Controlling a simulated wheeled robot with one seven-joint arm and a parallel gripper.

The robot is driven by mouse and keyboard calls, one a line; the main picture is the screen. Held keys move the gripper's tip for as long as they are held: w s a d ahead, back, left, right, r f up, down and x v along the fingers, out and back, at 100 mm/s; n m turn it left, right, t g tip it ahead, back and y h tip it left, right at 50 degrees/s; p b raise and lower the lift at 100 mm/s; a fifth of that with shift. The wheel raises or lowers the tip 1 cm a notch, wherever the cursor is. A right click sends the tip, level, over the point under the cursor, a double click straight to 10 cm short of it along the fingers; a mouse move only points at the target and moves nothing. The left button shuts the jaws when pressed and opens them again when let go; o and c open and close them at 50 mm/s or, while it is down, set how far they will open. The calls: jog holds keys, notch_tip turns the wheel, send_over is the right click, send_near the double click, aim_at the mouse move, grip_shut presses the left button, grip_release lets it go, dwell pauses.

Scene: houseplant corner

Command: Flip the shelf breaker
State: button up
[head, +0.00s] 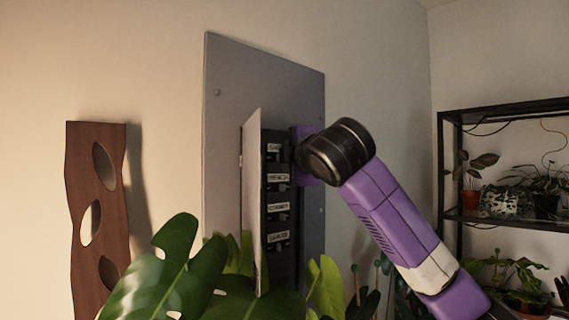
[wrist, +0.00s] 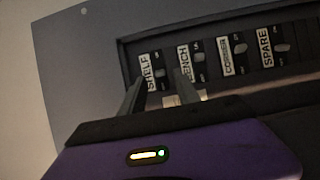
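The shelf breaker (wrist: 155,66) is the leftmost in the row in the wrist view, with a white SHELF label. In the head view it is the top breaker (head: 273,148) in the dark panel. My gripper (wrist: 158,82) is open, its two dark fingers apart at either side of the shelf breaker's lower part. The right finger overlaps the edge of the BENCH breaker (wrist: 188,62). I cannot tell whether either finger touches. In the head view my wrist hides the fingertips. The shelf breaker's lever position is not clear.
The panel door (head: 252,200) stands open to the left of the breakers. CORNER (wrist: 233,55) and SPARE (wrist: 266,48) breakers follow in the row. Large leaves (head: 165,275) rise in front below. A black plant rack (head: 510,222) stands at right.

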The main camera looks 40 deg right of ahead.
jog(key=v, duration=0.3)
jog(key=shift+s+a+b, duration=0.1)
jog(key=shift+s+b, duration=0.15)
jog(key=shift+b, duration=0.1)
